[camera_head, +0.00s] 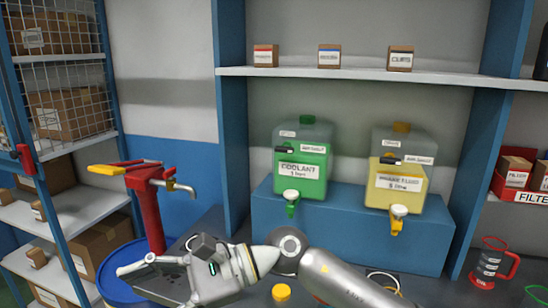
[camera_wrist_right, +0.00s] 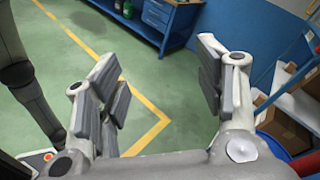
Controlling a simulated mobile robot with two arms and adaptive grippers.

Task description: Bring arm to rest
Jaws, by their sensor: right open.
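My right arm (camera_head: 345,280) comes in from the lower right of the head view and reaches left across the dark bench. Its gripper (camera_head: 145,275) is in front of the red hand pump and over the rim of the blue drum. In the right wrist view the gripper's two grey fingers (camera_wrist_right: 158,95) are spread wide. Nothing is between them; green floor with a yellow line shows beyond. My left gripper is not in view.
The red pump (camera_head: 147,212) stands on the blue drum (camera_head: 118,277). Green coolant (camera_head: 302,165) and yellow brake fluid (camera_head: 402,170) jugs stand on a blue riser. A yellow cap (camera_head: 281,292) lies near my arm. A clear jug with red handle (camera_head: 491,262) stands right.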

